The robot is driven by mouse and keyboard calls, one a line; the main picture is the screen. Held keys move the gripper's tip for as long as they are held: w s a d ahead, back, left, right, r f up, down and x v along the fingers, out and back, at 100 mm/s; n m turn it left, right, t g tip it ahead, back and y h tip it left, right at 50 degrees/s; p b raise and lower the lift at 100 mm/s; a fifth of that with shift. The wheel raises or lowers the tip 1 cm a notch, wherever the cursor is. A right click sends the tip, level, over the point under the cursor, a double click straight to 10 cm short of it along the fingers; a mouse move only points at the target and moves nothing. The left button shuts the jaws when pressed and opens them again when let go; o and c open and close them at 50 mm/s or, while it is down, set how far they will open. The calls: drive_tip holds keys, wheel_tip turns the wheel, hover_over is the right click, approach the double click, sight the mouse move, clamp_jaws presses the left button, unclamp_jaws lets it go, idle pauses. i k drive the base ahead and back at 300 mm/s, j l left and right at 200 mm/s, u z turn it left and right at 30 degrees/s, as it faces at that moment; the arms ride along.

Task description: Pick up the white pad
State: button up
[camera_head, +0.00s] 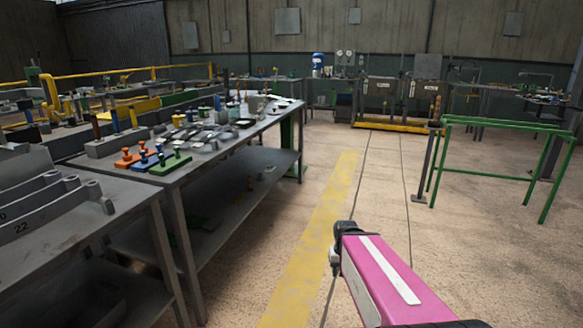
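I cannot make out the white pad for sure. The long grey workbench (232,150) on the left holds many small items. Near its far end stand small whitish things (244,109), too small to identify. A pink arm link of mine with a white stripe rises at the bottom right, over the open floor and to the right of the workbench. My gripper does not show, so I cannot see whether it is open or shut.
Orange (130,158), blue (143,162) and green (171,164) knobbed pieces sit on the near part of the workbench. A grey table (75,232) with numbered racks is at the near left. A green rail frame (500,124) stands at the right. The middle floor is clear.

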sight(260, 118)
drive_tip(key=i+l, duration=0.1)
drive_tip(key=i, duration=0.7)
drive_tip(key=i+l, duration=0.15)
drive_tip(key=i, duration=0.7)
drive_tip(key=j+u, duration=0.05)
